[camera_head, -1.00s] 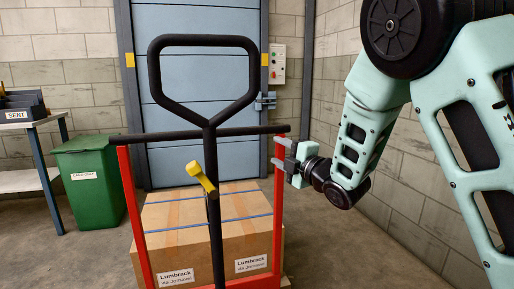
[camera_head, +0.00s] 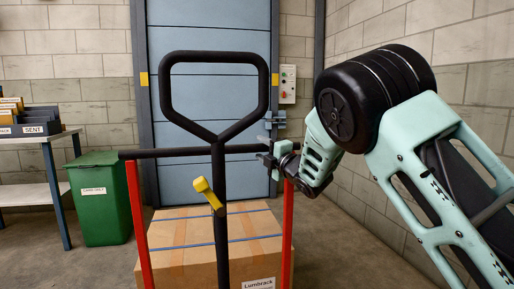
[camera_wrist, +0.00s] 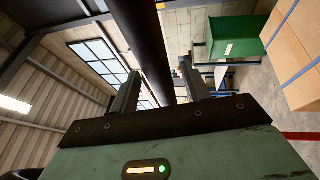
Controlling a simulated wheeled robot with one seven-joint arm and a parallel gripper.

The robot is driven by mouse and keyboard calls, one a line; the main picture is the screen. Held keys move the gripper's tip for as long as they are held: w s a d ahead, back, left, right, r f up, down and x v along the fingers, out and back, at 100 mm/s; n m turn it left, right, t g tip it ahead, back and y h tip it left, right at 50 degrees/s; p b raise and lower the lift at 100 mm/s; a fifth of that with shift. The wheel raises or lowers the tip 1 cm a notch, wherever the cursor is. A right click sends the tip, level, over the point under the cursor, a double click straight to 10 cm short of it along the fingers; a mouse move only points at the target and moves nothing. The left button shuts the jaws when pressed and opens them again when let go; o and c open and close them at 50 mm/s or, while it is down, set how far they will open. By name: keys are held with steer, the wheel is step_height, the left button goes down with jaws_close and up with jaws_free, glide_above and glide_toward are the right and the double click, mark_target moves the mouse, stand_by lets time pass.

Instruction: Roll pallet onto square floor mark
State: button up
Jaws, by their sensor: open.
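A hand pallet truck with a black loop handle (camera_head: 217,57), a black crossbar (camera_head: 170,153) and red side posts (camera_head: 138,215) stands in front of me. A yellow lever (camera_head: 207,194) is on its black shaft. It carries a strapped cardboard load (camera_head: 185,240) labelled Lumbrack; the pallet is hidden. My gripper (camera_head: 270,160) is open at the right end of the crossbar. In the wrist view a black bar (camera_wrist: 150,45) passes between the spread fingers of my gripper (camera_wrist: 158,85); I cannot tell whether they touch it. No square floor mark is visible.
A green bin (camera_head: 98,205) and a table (camera_head: 48,140) with document trays (camera_head: 30,118) stand at the left. A blue door (camera_head: 215,20) is behind the load, with a control box (camera_head: 288,84) beside it. Bare floor (camera_head: 345,255) lies at the right.

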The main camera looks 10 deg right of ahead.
steer(key=shift+x, duration=1.65)
jaws_close()
steer(key=shift+w+r, duration=0.1)
